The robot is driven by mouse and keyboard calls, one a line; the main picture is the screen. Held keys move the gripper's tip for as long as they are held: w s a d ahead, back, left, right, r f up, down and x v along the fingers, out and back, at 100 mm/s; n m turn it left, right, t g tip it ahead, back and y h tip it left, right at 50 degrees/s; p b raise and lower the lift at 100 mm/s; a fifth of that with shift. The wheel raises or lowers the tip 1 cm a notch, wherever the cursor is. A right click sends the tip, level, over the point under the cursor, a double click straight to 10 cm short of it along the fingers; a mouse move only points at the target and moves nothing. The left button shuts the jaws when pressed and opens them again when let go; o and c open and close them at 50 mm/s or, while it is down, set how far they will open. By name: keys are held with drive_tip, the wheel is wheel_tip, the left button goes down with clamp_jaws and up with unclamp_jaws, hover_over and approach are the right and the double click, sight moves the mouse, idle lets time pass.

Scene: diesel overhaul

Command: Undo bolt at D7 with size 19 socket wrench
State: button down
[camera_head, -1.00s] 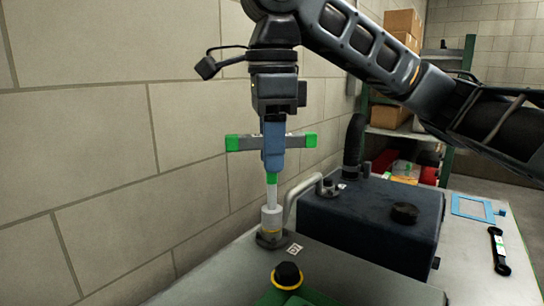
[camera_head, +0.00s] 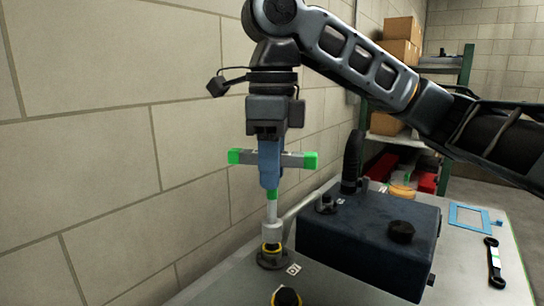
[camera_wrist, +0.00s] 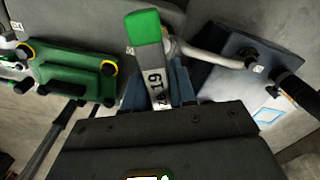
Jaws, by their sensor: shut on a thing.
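My gripper (camera_head: 269,150) is shut on the T-handled socket wrench (camera_head: 294,160), which has a grey crossbar with green ends. A yellow ring (camera_head: 271,247) shows between socket and flange. I cannot tell whether the socket still touches the bolt, whose head is hidden. A small printed tag (camera_head: 293,269) lies beside the flange, too small to read surely.
A dark box-shaped housing (camera_head: 365,245) with a black cap stands right of the flange. Another black knob with a yellow ring (camera_head: 286,297) is in front. A blue frame (camera_head: 470,216) and a black wrench (camera_head: 495,262) lie at right. The block wall is close on the left.

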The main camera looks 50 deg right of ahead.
drive_tip(key=m+p, duration=0.2)
drive_tip(key=m, duration=0.1)
drive_tip(key=shift+r+m, duration=0.1)
drive_tip(key=shift+m, duration=0.3)
drive_tip(key=m+p, duration=0.1)
drive_tip(key=m, duration=0.2)
drive_tip(key=shift+m+p, duration=0.4)
drive_tip(key=shift+m, duration=1.1)
drive_tip(key=m, duration=0.8)
drive_tip(key=shift+m, duration=0.4)
drive_tip(key=m, duration=0.3)
drive_tip(key=shift+m, duration=0.3)
drive_tip(key=m, duration=0.7)
drive_tip(key=shift+f, duration=0.25)
